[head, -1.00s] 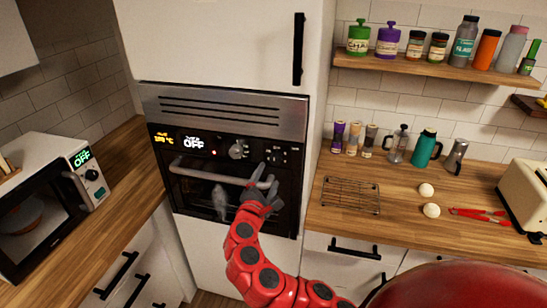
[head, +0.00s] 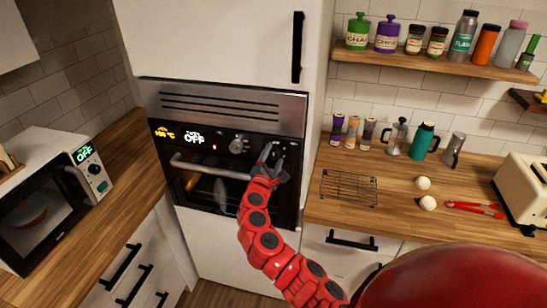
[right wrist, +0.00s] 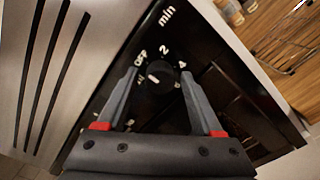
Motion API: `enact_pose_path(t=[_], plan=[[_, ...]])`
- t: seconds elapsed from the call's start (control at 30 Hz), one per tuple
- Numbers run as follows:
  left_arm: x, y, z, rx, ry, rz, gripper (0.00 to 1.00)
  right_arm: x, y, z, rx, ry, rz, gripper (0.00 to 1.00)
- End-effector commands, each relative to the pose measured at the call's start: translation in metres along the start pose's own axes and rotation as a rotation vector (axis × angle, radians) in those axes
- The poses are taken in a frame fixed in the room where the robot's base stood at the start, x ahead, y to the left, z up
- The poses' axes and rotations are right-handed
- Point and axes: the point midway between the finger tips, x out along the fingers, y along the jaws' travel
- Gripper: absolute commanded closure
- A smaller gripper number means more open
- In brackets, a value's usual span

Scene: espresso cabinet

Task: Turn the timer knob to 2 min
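The black timer knob (right wrist: 158,78) is on the oven's dark control panel, with OFF, 2 and 4 printed around it and "min" above. Its white mark seems to point up and left, toward OFF. My right gripper (right wrist: 159,74) is open, with one fingertip on each side of the knob; I cannot tell if they touch it. In the head view my right gripper (head: 272,152) is at the right part of the panel and hides most of the timer knob. My left gripper is not in view.
Another knob (head: 237,146) sits left of my right gripper. The oven handle (head: 208,169) runs just below the panel. A microwave (head: 48,195) stands on the left counter. The right counter holds a wire rack (head: 348,188), two eggs (head: 423,183), red tongs (head: 472,208) and a toaster (head: 522,187).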

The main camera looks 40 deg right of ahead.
Motion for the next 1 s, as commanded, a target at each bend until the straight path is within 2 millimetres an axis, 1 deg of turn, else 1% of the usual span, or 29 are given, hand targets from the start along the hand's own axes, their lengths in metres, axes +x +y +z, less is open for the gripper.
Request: enact_pose_path(t=[0.03, 0.17, 0.2, 0.27, 0.3, 0.33, 0.37, 0.53, 0.67, 0.87, 1.0], plan=[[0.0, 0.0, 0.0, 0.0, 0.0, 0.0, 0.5, 0.0, 0.0, 0.0, 0.0, 0.0, 0.0, 0.44], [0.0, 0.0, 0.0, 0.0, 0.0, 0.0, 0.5, 0.0, 0.0, 0.0, 0.0, 0.0, 0.0, 0.67], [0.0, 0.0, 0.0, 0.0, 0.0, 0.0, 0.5, 0.0, 0.0, 0.0, 0.0, 0.0, 0.0, 0.74], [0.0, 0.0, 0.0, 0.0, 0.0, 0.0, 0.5, 0.0, 0.0, 0.0, 0.0, 0.0, 0.0, 0.85], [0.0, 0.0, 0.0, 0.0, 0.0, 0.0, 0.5, 0.0, 0.0, 0.0, 0.0, 0.0, 0.0, 0.92], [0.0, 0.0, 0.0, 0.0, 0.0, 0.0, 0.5, 0.0, 0.0, 0.0, 0.0, 0.0, 0.0, 0.98], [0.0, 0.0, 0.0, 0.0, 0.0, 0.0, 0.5, 0.0, 0.0, 0.0, 0.0, 0.0, 0.0, 1.0], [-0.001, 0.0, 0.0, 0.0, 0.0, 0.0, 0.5, 0.0, 0.0, 0.0, 0.004, -0.001, 0.0, 1.0], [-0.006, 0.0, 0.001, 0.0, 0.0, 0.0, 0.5, 0.0, -0.002, -0.001, 0.025, -0.001, 0.0, 1.0], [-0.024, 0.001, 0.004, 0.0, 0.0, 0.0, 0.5, 0.0, -0.004, -0.002, 0.115, -0.002, 0.002, 1.0], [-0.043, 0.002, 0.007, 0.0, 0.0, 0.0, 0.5, 0.0, -0.006, -0.003, 0.221, -0.004, 0.001, 1.0]])
